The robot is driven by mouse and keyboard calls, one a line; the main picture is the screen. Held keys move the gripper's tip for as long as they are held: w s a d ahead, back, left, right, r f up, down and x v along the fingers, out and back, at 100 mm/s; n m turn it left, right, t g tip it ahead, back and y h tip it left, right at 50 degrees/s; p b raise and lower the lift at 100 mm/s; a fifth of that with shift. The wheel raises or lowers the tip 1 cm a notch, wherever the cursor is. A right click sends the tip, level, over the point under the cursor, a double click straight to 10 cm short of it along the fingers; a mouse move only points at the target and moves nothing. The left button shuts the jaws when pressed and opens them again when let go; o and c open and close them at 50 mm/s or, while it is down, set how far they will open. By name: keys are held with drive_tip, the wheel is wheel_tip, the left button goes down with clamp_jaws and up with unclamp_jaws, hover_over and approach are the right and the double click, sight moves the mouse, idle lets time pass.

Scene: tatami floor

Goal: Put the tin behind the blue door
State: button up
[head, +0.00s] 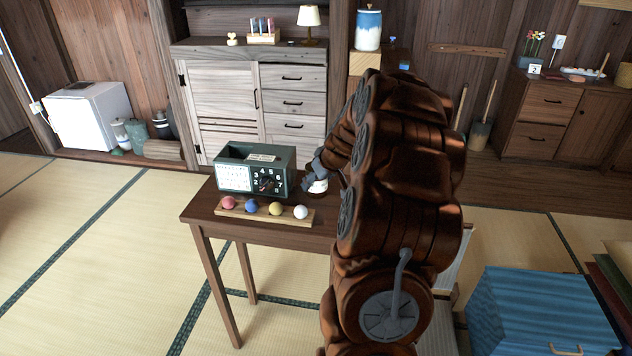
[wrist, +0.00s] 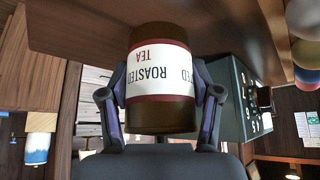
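The tin is a dark brown can with a white and red "ROASTED TEA" label. It fills the middle of the wrist view (wrist: 162,85), where the lettering is upside down. In the head view only its pale side (head: 318,187) shows at the table's back right, partly hidden by my arm. My gripper (wrist: 161,90) has a finger against each side of the tin, seemingly shut on it. In the head view my gripper (head: 316,168) is at the tin, beside the dark green box. A blue slatted cabinet (head: 535,308) with a handle low on its face stands at bottom right.
The wooden table (head: 285,232) holds the dark green box (head: 232,156) with a number dial and a wooden strip (head: 240,212) of coloured balls, close to the tin. Wooden cabinets line the back wall. Tatami (head: 110,255) is clear at left.

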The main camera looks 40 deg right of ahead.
drive_tip(key=o, duration=0.3)
drive_tip(key=shift+r, duration=0.1)
drive_tip(key=shift+r, duration=0.2)
drive_tip(key=v, duration=1.1)
drive_tip(key=shift+s+r, duration=0.25)
drive_tip(key=shift+s, duration=0.05)
